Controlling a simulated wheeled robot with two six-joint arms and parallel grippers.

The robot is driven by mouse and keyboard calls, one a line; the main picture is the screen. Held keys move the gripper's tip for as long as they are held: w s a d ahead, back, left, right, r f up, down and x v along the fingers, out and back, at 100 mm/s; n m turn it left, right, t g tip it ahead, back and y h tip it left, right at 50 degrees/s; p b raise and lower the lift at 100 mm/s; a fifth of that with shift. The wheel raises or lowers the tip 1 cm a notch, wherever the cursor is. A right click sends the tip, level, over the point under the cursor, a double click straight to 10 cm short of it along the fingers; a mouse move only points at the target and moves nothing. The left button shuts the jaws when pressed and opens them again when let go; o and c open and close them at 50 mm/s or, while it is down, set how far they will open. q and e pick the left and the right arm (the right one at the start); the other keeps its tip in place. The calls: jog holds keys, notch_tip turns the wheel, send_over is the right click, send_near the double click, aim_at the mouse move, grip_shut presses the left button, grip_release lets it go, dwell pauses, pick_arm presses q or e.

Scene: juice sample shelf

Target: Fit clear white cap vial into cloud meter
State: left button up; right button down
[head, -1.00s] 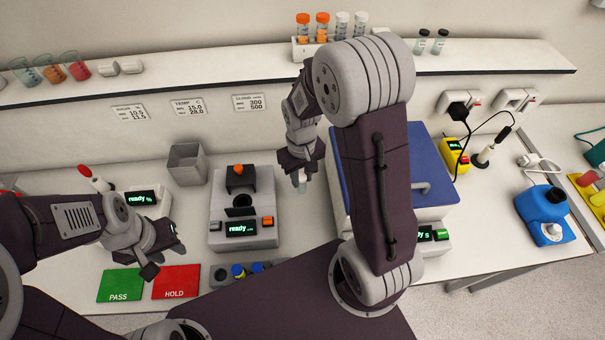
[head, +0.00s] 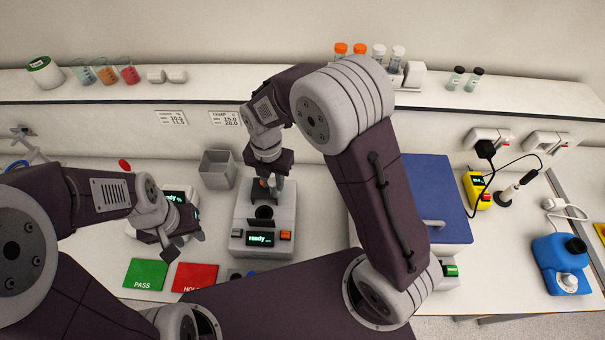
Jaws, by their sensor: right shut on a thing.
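My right gripper (head: 269,183) hangs over the back of the meter, near the raised lid, and is shut on a small clear vial (head: 279,184). Only a little of the vial shows; its cap is hidden by the gripper. The vial appears above and behind the well, not in it. My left gripper (head: 182,242) is open and empty, left of the meter, above the red HOLD mat.
A grey open bin (head: 217,171) stands left behind the meter. A blue-lidded box (head: 433,190) stands to the right, partly behind my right arm. PASS (head: 146,274) and HOLD (head: 195,277) mats lie at the front. Orange- and white-capped vials (head: 379,53) stand on the shelf.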

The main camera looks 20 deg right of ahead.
pick_arm(q)
jog(key=shift+w+d+r+b, duration=0.1)
jog(key=shift+r+b, duration=0.05)
jog(key=shift+b, duration=0.15)
pick_arm(e)
jog(key=a+n, duration=0.1)
jog(key=a+f, duration=0.1)
jog(key=a, duration=0.1)
jog(key=s+a+f+n, duration=0.1)
jog(key=shift+s+a+f+n, duration=0.1)
jog(key=shift+a+f+n, duration=0.1)
jog(key=shift+n, duration=0.1)
jog(key=shift+f, duration=0.1)
